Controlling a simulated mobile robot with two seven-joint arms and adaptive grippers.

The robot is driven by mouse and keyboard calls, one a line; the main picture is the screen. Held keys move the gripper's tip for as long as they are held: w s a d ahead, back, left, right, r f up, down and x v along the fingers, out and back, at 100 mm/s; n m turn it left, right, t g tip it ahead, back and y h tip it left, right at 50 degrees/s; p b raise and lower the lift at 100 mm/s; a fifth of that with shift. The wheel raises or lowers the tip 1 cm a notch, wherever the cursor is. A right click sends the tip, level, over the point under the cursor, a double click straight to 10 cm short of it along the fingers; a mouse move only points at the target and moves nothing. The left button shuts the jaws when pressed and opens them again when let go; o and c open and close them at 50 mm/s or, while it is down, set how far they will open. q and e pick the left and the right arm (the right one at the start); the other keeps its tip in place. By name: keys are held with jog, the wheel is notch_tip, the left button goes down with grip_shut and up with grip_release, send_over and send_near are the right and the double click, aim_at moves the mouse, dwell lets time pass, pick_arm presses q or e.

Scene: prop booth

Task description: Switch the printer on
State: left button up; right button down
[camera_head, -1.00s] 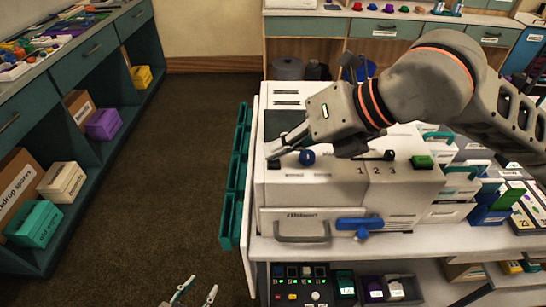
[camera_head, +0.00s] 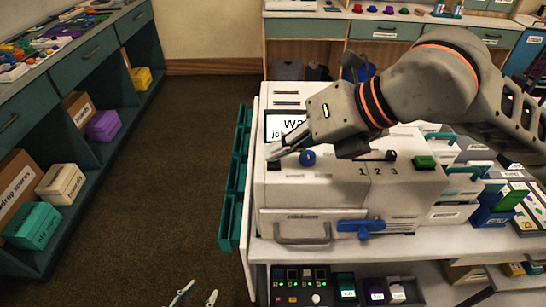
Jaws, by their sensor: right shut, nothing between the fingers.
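The printer (camera_head: 330,188) is a large white machine on the white counter. Its screen (camera_head: 284,123) at the upper left is lit white with dark text, partly hidden by my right gripper. My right gripper (camera_head: 272,154) reaches in from the right, shut and empty, its tips over the printer's left front edge. A small dark control (camera_head: 273,166) lies just below the tips; I cannot tell whether they touch. A blue knob (camera_head: 307,158) is beside the fingers, and a green button (camera_head: 424,162) is at the right of the top. My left gripper (camera_head: 196,295) is open and empty at the bottom edge, low over the floor.
A blue lever (camera_head: 361,226) and a grey handle (camera_head: 302,234) stick out from the printer's front. A teal rack (camera_head: 231,205) hangs on its left side. Below the counter are a button panel (camera_head: 300,286) and small bins. The brown floor (camera_head: 170,170) at left is clear.

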aim_at(278, 163)
jog(key=shift+r+p, duration=1.2)
jog(key=shift+r, duration=1.85)
jog(key=shift+s+f, duration=0.1)
